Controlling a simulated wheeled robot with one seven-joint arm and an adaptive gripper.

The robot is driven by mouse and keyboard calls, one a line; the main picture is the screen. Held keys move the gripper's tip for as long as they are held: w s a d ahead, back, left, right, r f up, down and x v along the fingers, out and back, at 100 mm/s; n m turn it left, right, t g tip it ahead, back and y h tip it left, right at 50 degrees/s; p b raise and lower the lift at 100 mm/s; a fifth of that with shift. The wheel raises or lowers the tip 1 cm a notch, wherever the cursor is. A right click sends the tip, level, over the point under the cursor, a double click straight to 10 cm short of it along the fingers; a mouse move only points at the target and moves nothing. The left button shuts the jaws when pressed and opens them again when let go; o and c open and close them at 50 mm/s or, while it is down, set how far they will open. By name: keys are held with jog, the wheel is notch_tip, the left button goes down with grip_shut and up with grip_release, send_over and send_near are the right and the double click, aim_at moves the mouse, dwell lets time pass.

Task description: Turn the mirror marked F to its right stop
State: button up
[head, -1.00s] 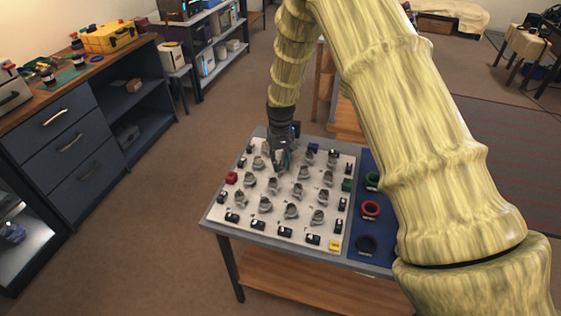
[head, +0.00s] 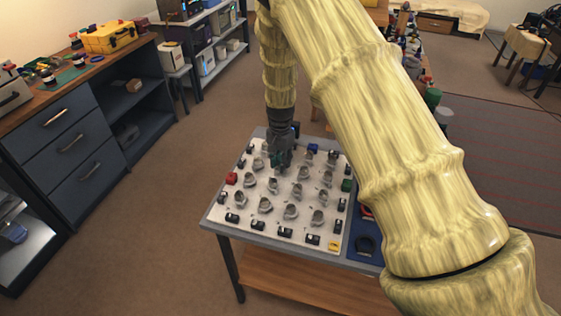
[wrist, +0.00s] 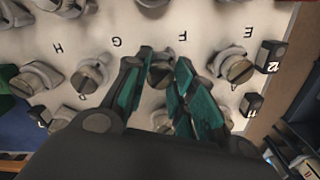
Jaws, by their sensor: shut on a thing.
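The mirror marked F (wrist: 160,74) is a grey knob-like mount on the white board (wrist: 205,25); its printed letter F lies just beyond it in the wrist view. My gripper (wrist: 164,62) has its teal fingers on either side of this mirror and is shut on it. The fingers hide part of the mount, so its exact angle is hard to read. In the head view my gripper (head: 278,162) points down at the back part of the board, and the mirror there is hidden by it.
Mirror G (wrist: 92,74) and mirror E (wrist: 236,68) stand close on either side. Black blocks numbered 12 (wrist: 270,56) and 11 (wrist: 251,104) sit beyond E.

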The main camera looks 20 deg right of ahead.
jog(key=shift+w+r+m, duration=0.1)
jog(key=shift+r+m, duration=0.1)
jog(key=shift+m, duration=0.6)
jog(key=o, duration=1.1)
jog(key=shift+f, duration=0.1)
jog(key=shift+c, duration=0.2)
notch_tip(320, 180, up, 12)
